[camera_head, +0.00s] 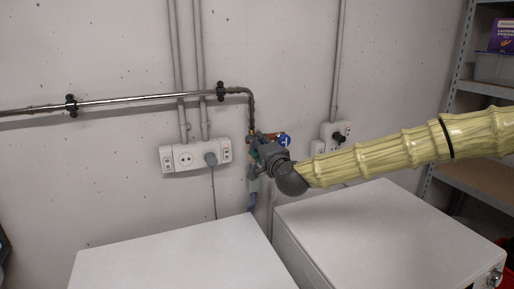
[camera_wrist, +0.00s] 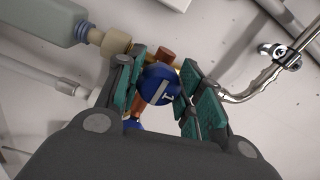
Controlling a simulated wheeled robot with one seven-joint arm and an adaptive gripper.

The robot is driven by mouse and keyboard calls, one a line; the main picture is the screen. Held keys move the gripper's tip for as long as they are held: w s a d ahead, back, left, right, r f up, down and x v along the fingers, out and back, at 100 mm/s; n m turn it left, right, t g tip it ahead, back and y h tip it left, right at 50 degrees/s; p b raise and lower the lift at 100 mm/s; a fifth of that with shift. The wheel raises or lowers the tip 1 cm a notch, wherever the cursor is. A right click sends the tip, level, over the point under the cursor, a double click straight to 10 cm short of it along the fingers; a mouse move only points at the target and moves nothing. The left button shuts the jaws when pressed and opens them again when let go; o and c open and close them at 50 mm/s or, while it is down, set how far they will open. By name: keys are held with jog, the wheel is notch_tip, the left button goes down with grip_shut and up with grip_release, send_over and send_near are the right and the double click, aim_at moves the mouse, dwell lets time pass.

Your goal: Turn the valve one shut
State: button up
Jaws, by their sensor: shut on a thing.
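A blue round valve knob (camera_wrist: 160,84) with a white mark sits between the green-padded fingers of my gripper (camera_wrist: 160,92) in the wrist view. The fingers are closed around its sides, and a copper-coloured fitting shows just behind it. In the head view my gripper (camera_head: 258,152) is at the vertical pipe on the wall and hides this knob. A second blue part (camera_head: 285,141) with an orange-red piece shows just right of the gripper. It is partly hidden by the fingers in the wrist view (camera_wrist: 133,125). No label tells which valve is one.
Two white front-loader tops (camera_head: 185,262) (camera_head: 375,228) stand below, with a narrow gap between them. A metal pipe (camera_head: 140,98) runs along the wall. Socket boxes (camera_head: 186,158) (camera_head: 338,133) flank the valves. Shelving (camera_head: 468,165) stands at the right.

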jog(key=o, duration=1)
jog(key=v, duration=1.2)
jog(key=shift+d, duration=0.1)
